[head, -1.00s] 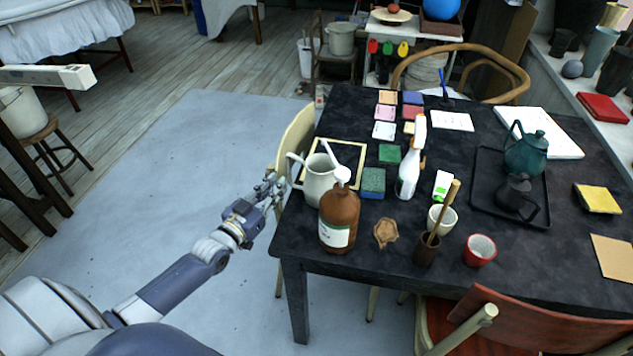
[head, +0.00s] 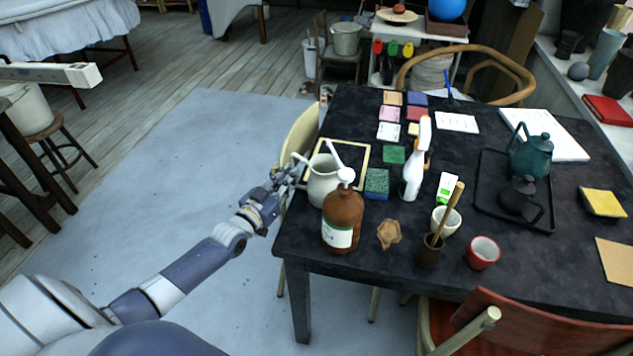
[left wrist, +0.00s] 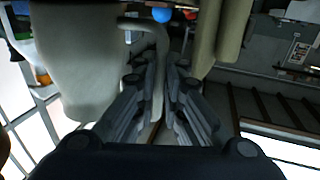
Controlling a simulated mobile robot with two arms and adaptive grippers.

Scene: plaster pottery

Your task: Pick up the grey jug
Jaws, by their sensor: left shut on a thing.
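The pale grey jug (head: 322,184) stands upright near the left edge of the dark table, behind the brown pump bottle, which hides part of its lower body. My left gripper (head: 295,172) comes in from the left at the jug's handle. In the left wrist view the jug's body (left wrist: 75,60) fills the left side. Its curved handle (left wrist: 156,45) runs down between the fingers of my left gripper (left wrist: 156,80), which is shut on it. My right gripper is not in view.
The brown pump bottle (head: 341,221) stands close in front of the jug. A green sponge block (head: 377,182) and a white spray bottle (head: 412,170) are to its right. A thin-framed board (head: 352,150) lies behind it. A chair back (head: 298,135) is beside the table's left edge.

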